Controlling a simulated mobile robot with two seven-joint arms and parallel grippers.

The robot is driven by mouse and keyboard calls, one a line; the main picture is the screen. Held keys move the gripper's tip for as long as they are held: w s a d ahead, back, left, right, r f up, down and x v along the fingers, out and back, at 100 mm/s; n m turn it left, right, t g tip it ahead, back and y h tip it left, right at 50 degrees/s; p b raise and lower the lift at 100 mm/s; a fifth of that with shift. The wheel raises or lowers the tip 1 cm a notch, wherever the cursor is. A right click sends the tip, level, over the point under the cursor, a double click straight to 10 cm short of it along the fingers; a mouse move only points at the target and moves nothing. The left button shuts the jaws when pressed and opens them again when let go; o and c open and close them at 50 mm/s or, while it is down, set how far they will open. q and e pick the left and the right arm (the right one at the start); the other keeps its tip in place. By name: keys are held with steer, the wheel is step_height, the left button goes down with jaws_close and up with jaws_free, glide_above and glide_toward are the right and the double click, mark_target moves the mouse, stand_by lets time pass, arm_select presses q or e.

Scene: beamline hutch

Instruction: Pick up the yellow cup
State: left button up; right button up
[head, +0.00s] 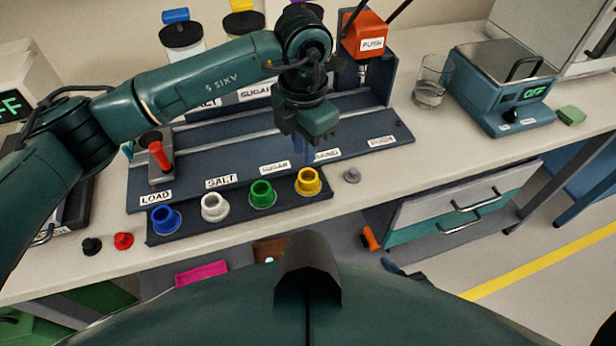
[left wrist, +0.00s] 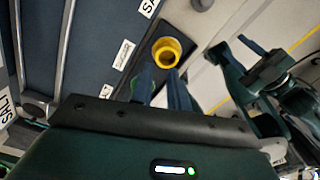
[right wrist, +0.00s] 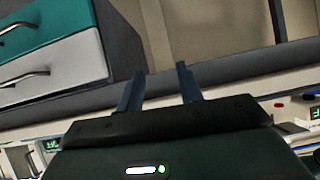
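The yellow cup (head: 308,181) stands upright at the right end of a dark tray (head: 180,236) on the bench. In the left wrist view the yellow cup (left wrist: 167,53) lies just beyond the fingertips, roughly in line with the gap between them. My left gripper (head: 305,153) is open and empty, above and behind the cup and apart from it; its fingers also show in the left wrist view (left wrist: 160,78). My right gripper (right wrist: 158,72) is open and empty, pointing toward the drawer unit area below the bench top.
Blue (head: 165,219), white (head: 214,206) and green (head: 262,194) cups share the tray. A grey knob (head: 352,175) sits right of it. Behind is a blue labelled panel (head: 220,155) with a red-handled lever (head: 160,157).

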mark_target(304, 171)
arm_select(q)
steer(key=shift+w+a+f+p, duration=0.1)
steer(key=shift+f+p, duration=0.6)
steer(key=shift+f, duration=2.2)
jaws_close()
